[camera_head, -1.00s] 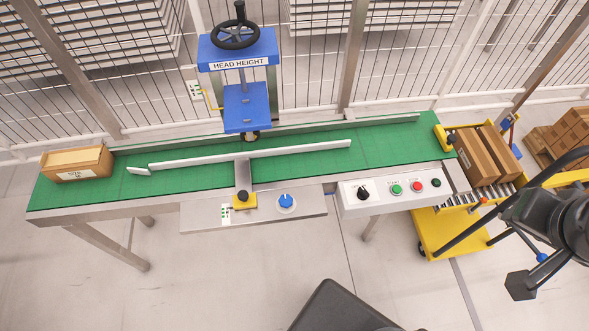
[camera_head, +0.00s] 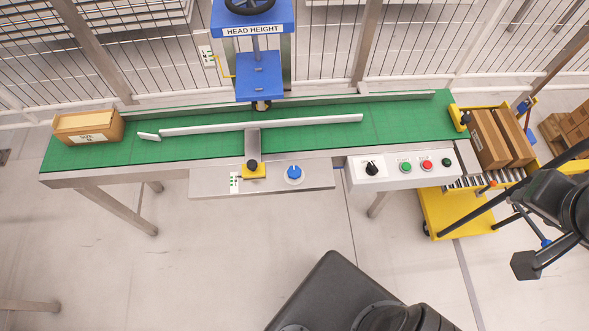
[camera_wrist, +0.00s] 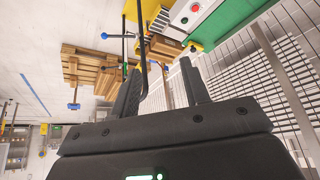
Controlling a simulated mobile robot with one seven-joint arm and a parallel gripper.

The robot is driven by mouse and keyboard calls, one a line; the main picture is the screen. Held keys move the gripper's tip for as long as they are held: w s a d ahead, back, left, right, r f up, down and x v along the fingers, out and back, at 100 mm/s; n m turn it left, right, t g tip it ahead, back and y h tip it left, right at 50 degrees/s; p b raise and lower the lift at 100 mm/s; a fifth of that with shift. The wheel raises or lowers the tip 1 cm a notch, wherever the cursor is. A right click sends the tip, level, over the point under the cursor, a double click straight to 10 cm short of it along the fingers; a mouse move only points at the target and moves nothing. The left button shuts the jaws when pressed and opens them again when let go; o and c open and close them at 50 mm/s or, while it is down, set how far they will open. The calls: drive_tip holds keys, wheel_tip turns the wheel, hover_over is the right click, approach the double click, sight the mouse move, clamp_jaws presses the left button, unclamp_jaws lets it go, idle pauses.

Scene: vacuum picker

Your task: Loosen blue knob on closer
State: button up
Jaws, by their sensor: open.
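The closer is a table with a green belt (camera_head: 215,147) and a blue head unit (camera_head: 258,75) marked HEAD HEIGHT. A round blue knob (camera_head: 293,173) with a pale rim sits on the grey plate at the front edge, right of a yellow block with a black knob (camera_head: 253,169). My gripper (camera_wrist: 163,88) shows in the wrist view with its two dark fingers apart and nothing between them. It is away from the blue knob, which I cannot make out in the wrist view.
A white panel (camera_head: 385,184) with a black dial and several buttons is right of the knob. A carton (camera_head: 89,127) lies on the belt's left end. A yellow cart (camera_head: 440,216) with cartons stands at the right, near dark bars. The floor in front is mostly clear.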

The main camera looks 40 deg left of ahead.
drive_tip(key=shift+o, duration=0.8)
drive_tip(key=shift+w+a, duration=0.2)
drive_tip(key=shift+o, duration=0.9)
drive_tip(key=w+a+f+m+g+y, duration=0.1)
drive_tip(key=w+a+f+g+y, duration=0.1)
drive_tip(key=w+a, duration=0.3)
drive_tip(key=a+f, duration=0.1)
drive_tip(key=a, duration=0.3)
drive_tip(key=shift+w+m, duration=0.3)
drive_tip(key=shift+m, duration=0.1)
drive_tip(key=m+g+h, duration=0.2)
drive_tip(key=m+g, duration=0.2)
drive_tip(key=m, duration=0.3)
hover_over(294, 171)
wheel_tip(294, 171, down, 24)
wheel_tip(294, 171, down, 11)
drive_tip(key=shift+r, duration=0.2)
